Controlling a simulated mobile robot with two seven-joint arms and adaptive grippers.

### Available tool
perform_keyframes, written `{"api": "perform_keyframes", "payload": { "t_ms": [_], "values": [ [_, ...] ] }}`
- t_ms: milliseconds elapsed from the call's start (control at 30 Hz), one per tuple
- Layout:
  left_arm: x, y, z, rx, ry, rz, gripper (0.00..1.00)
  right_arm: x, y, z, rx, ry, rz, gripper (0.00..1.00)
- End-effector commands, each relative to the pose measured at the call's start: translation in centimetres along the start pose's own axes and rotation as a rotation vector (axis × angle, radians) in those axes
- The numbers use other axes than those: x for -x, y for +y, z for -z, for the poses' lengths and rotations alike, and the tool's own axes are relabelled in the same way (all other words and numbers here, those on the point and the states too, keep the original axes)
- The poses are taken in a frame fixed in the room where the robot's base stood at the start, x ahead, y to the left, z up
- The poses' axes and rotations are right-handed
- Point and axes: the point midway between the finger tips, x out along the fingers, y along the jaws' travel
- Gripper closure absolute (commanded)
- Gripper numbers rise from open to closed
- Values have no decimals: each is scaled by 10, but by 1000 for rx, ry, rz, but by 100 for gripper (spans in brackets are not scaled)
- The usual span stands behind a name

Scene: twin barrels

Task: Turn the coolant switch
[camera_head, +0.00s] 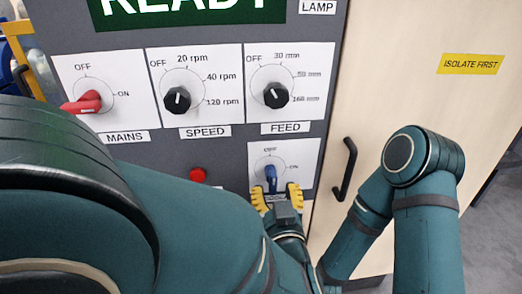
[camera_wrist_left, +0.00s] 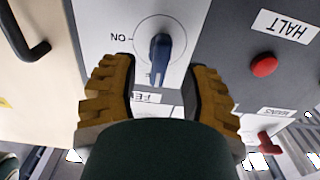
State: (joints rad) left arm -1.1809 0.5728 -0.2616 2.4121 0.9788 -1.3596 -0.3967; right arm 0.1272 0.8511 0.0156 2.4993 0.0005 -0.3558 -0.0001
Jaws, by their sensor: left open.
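The coolant switch (camera_head: 271,178) is a blue handle on a white plate with OFF and ON marks, below the FEED label. In the left wrist view the blue handle (camera_wrist_left: 159,55) lies in line with the OFF mark, not turned to ON. My left gripper (camera_head: 276,197) is open, with its yellow fingers on either side of the handle. The left wrist view shows a gap between the handle and each finger of the gripper (camera_wrist_left: 162,75). The label under the switch is mostly hidden by the gripper. My right gripper is not in view.
The red mains switch (camera_head: 88,103), black speed knob (camera_head: 177,100) and black feed knob (camera_head: 275,96) are above. A red button (camera_head: 198,175) is left of the coolant plate. A black door handle (camera_head: 345,169) stands out close on the right, near my other arm's links.

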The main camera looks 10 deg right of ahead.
Motion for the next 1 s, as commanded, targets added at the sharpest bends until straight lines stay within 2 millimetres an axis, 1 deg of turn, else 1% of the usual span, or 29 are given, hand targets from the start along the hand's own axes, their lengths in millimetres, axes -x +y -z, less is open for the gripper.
{"api": "perform_keyframes", "payload": {
  "t_ms": [33,200,300,433,533,667,900,1000],
  "values": [
    [12,2,0,0,-2,-5,54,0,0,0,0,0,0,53],
    [47,1,0,0,0,-4,54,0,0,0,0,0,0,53],
    [64,1,0,-1,1,-4,54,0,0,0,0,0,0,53],
    [80,1,0,-1,1,-5,54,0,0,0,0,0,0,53],
    [86,1,0,-4,1,-6,54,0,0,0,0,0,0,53],
    [89,1,-1,-7,0,-4,54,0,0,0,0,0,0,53],
    [88,1,-2,-7,-2,-5,54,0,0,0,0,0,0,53],
    [81,0,-9,-7,-24,-9,54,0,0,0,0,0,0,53]
  ]
}}
